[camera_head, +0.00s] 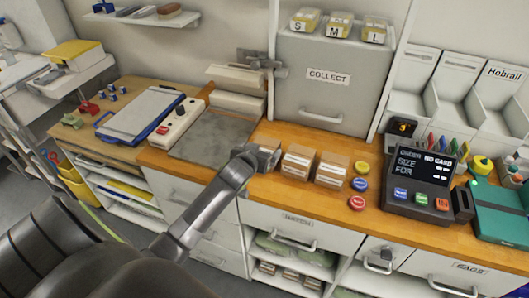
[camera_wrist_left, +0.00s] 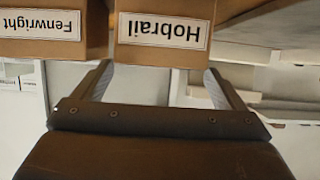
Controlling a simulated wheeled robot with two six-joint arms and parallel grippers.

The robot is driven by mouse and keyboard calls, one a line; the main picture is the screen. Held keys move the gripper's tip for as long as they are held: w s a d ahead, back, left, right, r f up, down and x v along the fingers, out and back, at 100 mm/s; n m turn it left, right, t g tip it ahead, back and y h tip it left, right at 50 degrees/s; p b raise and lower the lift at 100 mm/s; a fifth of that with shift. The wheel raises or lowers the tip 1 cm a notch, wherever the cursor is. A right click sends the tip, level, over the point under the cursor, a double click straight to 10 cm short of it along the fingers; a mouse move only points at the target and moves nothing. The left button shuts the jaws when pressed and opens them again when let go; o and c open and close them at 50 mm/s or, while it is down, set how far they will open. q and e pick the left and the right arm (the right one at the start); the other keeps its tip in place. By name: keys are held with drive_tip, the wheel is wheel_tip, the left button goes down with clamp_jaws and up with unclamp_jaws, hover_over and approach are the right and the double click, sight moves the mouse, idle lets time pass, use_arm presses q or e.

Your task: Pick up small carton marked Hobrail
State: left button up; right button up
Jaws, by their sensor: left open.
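The small carton marked Hobrail (camera_wrist_left: 163,30) is brown with a white label, upside down in the left wrist view. In the head view it seems to be the leftmost carton (camera_head: 268,142), mostly hidden by my gripper. My left gripper (camera_head: 267,157) is open at its front. In the left wrist view my left gripper's fingertips (camera_wrist_left: 158,78) sit near the carton's two side edges, with nothing visibly gripped. I cannot tell whether they reach alongside it. A carton marked Fenwright (camera_wrist_left: 50,30) stands close beside it. My right gripper is not in view.
Two more cartons (camera_head: 298,162) (camera_head: 331,171) stand to the right on the wooden counter (camera_head: 275,195). Red, blue and yellow round buttons (camera_head: 357,203) and a card terminal (camera_head: 423,175) are further right. A grey mat (camera_head: 215,137) lies left. A grey COLLECT cabinet (camera_head: 325,95) stands behind.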

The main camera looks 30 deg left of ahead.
sight(265, 145)
use_arm(q)
drive_tip(key=shift+p+x, duration=0.55)
drive_tip(key=shift+x, duration=1.75)
drive_tip(key=c, duration=0.7)
drive_tip(key=shift+c, duration=0.9)
drive_tip(key=shift+r, duration=0.1)
